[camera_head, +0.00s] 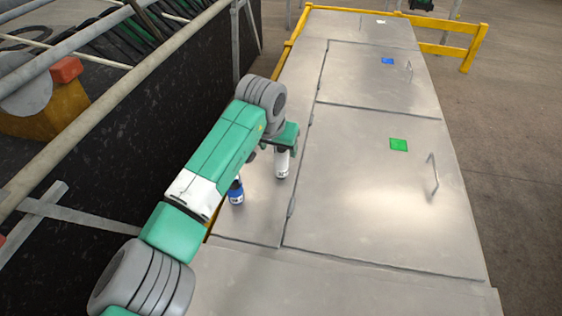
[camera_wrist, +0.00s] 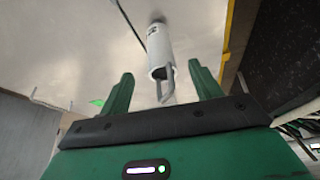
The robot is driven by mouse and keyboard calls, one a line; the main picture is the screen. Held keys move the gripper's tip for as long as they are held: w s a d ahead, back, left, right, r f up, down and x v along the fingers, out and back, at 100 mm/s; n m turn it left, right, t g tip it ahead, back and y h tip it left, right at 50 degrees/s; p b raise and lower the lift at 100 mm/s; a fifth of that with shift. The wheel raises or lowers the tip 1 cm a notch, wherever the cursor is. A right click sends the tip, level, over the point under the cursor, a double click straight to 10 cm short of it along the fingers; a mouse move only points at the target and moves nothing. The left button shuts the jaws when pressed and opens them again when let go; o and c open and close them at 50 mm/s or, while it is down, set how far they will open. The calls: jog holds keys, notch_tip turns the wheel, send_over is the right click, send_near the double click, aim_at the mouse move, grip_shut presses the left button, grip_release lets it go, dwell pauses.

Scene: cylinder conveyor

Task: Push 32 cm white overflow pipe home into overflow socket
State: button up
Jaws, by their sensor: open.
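A white cylinder (camera_head: 282,163), which I take for the white overflow pipe, stands upright on the grey metal surface below my gripper (camera_head: 284,146). It has dark markings near its lower end. In the wrist view the white cylinder (camera_wrist: 159,48) lies ahead between my gripper's fingertips (camera_wrist: 160,72), with a bent grey rod at its near end. My gripper is open, with a gap on each side of the cylinder. I cannot make out the overflow socket; the foot of the cylinder is too small to judge its seating.
A blue cylinder with a white band (camera_head: 236,192) stands close to the left, partly behind my arm. Metal hatch panels (camera_head: 370,190) with handles, a green patch (camera_head: 398,145) and a blue patch (camera_head: 387,61) lie to the right. A yellow rail (camera_head: 440,49) edges the far end.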

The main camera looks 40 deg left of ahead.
aim_at(279, 152)
jog(key=b+x, duration=0.1)
jog(key=x, duration=0.4)
jog(key=shift+w+r+b, duration=0.1)
jog(key=shift+b, duration=0.2)
jog(key=shift+r, duration=0.1)
jog(key=c, duration=1.1)
